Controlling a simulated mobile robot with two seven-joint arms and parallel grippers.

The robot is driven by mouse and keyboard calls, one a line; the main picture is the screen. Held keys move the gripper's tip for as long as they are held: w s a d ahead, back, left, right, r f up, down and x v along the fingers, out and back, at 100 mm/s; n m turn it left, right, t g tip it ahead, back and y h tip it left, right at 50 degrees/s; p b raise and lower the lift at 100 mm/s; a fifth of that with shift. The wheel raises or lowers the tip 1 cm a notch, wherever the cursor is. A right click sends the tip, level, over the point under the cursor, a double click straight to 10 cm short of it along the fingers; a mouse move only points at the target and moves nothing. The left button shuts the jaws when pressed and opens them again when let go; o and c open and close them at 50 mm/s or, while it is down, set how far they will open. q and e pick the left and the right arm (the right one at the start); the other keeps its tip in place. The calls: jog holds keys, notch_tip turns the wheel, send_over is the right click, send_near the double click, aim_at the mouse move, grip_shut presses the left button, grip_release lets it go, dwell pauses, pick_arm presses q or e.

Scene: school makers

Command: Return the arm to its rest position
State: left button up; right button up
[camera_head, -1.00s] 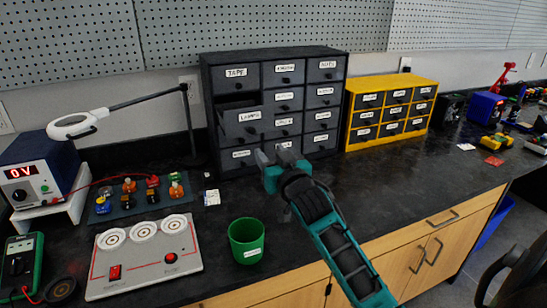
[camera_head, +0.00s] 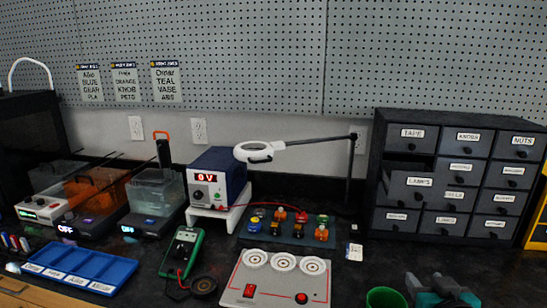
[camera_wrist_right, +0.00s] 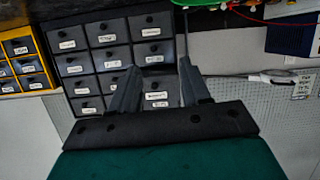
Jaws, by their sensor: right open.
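My right gripper (camera_head: 430,284) is at the bottom right of the head view, just right of the green cup (camera_head: 386,298) and below the dark drawer cabinet (camera_head: 375,150). Its jaws are open, with nothing between them. In the right wrist view its two fingers (camera_wrist_right: 157,85) stand apart in front of the cabinet's labelled drawers. Most of the right arm is out of frame. The LAMPS drawer (camera_head: 418,184) sticks out from the cabinet. My left gripper is in neither view.
A grey panel with three dials (camera_head: 277,285), a power supply (camera_head: 217,178), a magnifier lamp (camera_head: 258,152), a green multimeter (camera_head: 182,252) and a blue tray (camera_head: 80,268) stand on the bench. A yellow cabinet (camera_wrist_right: 22,60) stands beside the dark one. Dark bench shows before the cabinet.

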jog(key=s+a+f+n+g+y, duration=0.1)
jog(key=s+a+f+g, duration=0.25)
jog(key=s, duration=0.55)
jog(key=s+a+f+n+g+y, duration=0.1)
jog(key=s+a+f+g, duration=0.25)
jog(key=s, duration=0.45)
jog(key=s+a+f+n+g+y, duration=0.1)
jog(key=s+a+f+n+g, duration=0.2)
jog(key=s, duration=0.6)
jog(key=w+a+f+t+y, duration=0.2)
jog(key=w+a+f+t, duration=0.2)
jog(key=w+f+t, duration=0.3)
jog(key=shift+w+f+m, duration=0.4)
jog(key=shift+w+f, duration=0.35)
jog(key=shift+f, duration=0.6)
